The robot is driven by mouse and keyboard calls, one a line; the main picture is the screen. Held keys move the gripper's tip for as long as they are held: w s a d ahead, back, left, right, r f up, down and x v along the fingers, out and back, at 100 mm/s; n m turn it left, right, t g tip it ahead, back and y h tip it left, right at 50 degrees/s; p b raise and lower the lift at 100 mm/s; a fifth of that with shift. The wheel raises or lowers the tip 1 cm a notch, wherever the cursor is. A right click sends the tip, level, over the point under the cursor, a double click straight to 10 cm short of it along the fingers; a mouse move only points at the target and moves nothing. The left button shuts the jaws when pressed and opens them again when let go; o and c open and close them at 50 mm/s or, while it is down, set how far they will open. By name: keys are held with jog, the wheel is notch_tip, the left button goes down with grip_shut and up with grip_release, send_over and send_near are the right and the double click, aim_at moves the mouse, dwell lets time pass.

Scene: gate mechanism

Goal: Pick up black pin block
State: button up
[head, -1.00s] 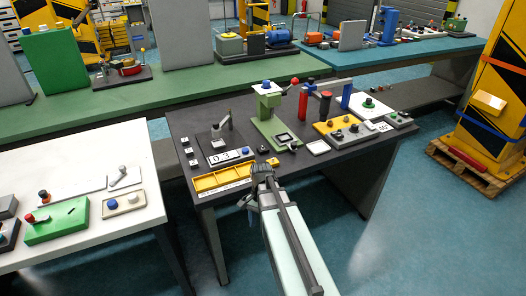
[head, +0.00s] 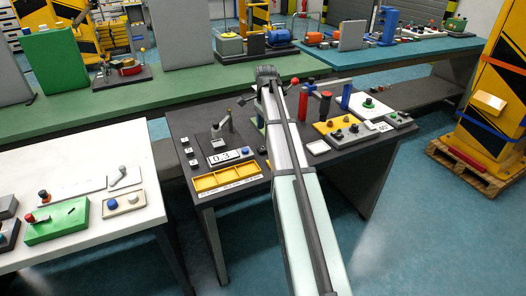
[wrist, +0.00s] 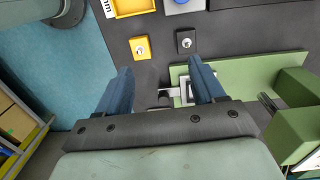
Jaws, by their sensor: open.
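The black pin block (wrist: 186,40) is a small dark square block with a pale metal pin on top. It sits on the dark table in the wrist view, beyond my fingertips and slightly right of centre. A similar yellow pin block (wrist: 140,47) sits just left of it. My gripper (wrist: 160,68) is open, with two blue fingers wide apart and nothing held. In the head view my arm rises over the table and covers part of the green press.
The green press base (wrist: 262,72) and its upright (wrist: 290,135) stand close to the right of my fingers. A yellow tray (head: 228,179) lies at the table's front left. A red post (head: 324,107) stands right of my arm.

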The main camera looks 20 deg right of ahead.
jog(key=w+d+r, duration=0.1)
jog(key=w+r, duration=0.1)
jog(key=w, duration=0.2)
send_over(263, 150)
jog(key=f, duration=0.8)
jog(key=shift+w+d+f, duration=0.2)
jog(key=shift+w+f, duration=0.1)
jog(key=shift+w, duration=0.05)
jog(key=shift+w+f, duration=0.15)
jog(key=shift+f, duration=2.7)
jog(key=c, duration=1.2)
jog(key=shift+c, duration=0.2)
jog(key=shift+r, duration=0.1)
